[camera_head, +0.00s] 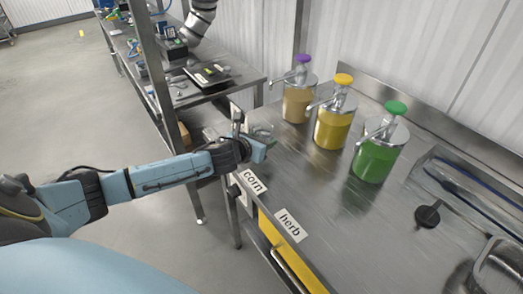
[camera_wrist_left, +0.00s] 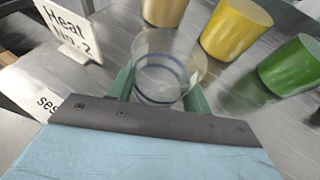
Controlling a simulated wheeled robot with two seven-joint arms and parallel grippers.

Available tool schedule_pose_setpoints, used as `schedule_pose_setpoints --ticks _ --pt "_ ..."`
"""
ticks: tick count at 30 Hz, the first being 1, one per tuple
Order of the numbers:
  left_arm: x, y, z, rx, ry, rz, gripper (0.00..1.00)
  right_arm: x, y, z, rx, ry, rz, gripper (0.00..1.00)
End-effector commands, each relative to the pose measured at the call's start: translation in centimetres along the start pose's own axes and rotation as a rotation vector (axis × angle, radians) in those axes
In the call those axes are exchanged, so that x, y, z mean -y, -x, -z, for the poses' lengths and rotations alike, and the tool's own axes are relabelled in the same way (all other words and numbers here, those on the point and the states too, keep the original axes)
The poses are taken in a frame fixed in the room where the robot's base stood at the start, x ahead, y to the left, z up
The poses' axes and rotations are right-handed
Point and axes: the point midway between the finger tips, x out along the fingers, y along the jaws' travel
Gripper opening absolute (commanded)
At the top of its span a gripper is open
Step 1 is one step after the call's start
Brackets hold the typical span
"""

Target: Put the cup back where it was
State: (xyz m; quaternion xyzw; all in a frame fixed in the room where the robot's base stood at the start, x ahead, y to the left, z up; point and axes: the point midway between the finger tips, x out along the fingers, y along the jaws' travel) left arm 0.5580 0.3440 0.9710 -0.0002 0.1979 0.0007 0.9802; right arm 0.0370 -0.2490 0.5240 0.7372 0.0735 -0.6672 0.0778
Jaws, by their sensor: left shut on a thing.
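The clear cup (camera_wrist_left: 168,78) with a dark blue ring is between the green fingers of my left gripper (camera_wrist_left: 158,95) in the left wrist view. The gripper is shut on it. In the head view my left gripper (camera_head: 262,146) is at the left end of the steel counter, and the cup (camera_head: 265,131) shows only faintly there. I cannot tell whether the cup's base touches the counter. My right gripper is not in view.
Pump dispensers with purple (camera_head: 298,100), yellow (camera_head: 333,127) and green (camera_head: 376,158) tops stand behind and right of the cup. Labels "corn" (camera_head: 253,181) and "herb" (camera_head: 291,225) lie on the front edge. A "Heat No. 2" sign (camera_wrist_left: 68,32) stands to the left.

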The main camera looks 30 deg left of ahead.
Motion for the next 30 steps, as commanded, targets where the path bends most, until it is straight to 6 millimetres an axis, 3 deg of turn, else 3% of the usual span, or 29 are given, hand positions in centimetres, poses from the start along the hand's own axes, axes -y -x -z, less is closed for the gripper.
schedule_pose_setpoints --ticks 7,19,20,24,30 --pt "0.1 -1.2 3.1 -0.002 0.002 0.000 0.25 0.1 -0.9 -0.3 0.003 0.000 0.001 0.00" --pt "0.0 -1.5 3.6 0.000 -0.001 0.000 0.25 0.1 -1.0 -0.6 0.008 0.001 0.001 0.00" --pt "0.0 -1.5 3.6 0.000 0.000 0.000 0.53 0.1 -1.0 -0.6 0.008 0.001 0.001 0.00" --pt "0.0 -1.4 3.5 0.000 -0.001 0.000 0.71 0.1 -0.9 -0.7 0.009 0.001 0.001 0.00" --pt "0.0 -1.4 3.5 0.000 -0.001 0.000 0.71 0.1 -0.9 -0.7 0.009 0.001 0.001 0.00"
